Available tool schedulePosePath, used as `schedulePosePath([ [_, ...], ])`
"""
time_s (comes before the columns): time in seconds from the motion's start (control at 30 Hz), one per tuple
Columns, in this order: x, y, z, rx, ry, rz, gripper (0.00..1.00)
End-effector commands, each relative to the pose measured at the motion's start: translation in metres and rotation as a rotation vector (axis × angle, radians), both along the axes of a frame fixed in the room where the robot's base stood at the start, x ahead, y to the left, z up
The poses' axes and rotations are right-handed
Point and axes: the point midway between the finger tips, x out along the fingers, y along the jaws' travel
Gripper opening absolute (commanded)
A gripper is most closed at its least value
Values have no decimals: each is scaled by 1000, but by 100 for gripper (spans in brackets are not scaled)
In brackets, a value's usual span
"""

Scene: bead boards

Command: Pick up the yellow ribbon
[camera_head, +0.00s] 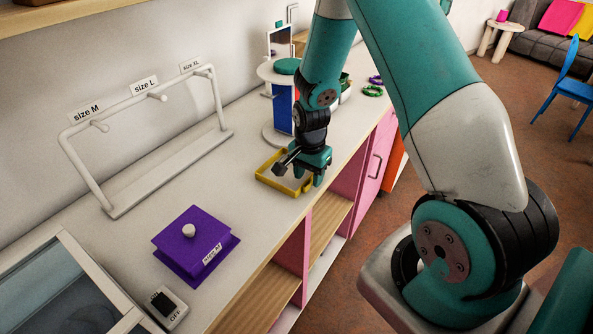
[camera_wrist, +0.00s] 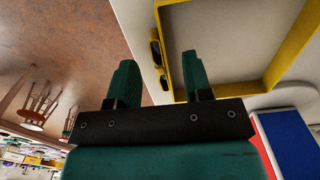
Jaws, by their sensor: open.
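In the head view the yellow tray (camera_head: 262,178) lies near the counter's front edge, partly behind my gripper (camera_head: 310,177). My gripper is open and points down over the tray's right end. I see nothing held. In the head view my gripper hides most of the ribbon's spot.
A stand with a blue panel (camera_head: 281,113) rises close behind my gripper. A purple lidded box (camera_head: 195,245), a white rack (camera_head: 170,170) and a switch box (camera_head: 166,308) stand to the left. Green (camera_head: 372,91) and purple (camera_head: 376,80) loops lie farther along the counter.

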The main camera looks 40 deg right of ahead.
Motion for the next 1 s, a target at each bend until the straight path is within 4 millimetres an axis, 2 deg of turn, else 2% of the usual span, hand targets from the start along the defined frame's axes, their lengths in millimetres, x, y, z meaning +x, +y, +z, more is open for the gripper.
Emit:
schedulePosePath([
  [0.13, 0, 0, -12, 0, 0, 0, 46],
  [0.37, 0, 0, -14, -1, -1, 0, 46],
  [0.57, 0, 0, -14, -1, -1, 0, 2],
  [0.6, 0, 0, -14, -1, -1, 0, 0],
  [1.0, 1, 0, -12, 0, -2, 0, 0],
])
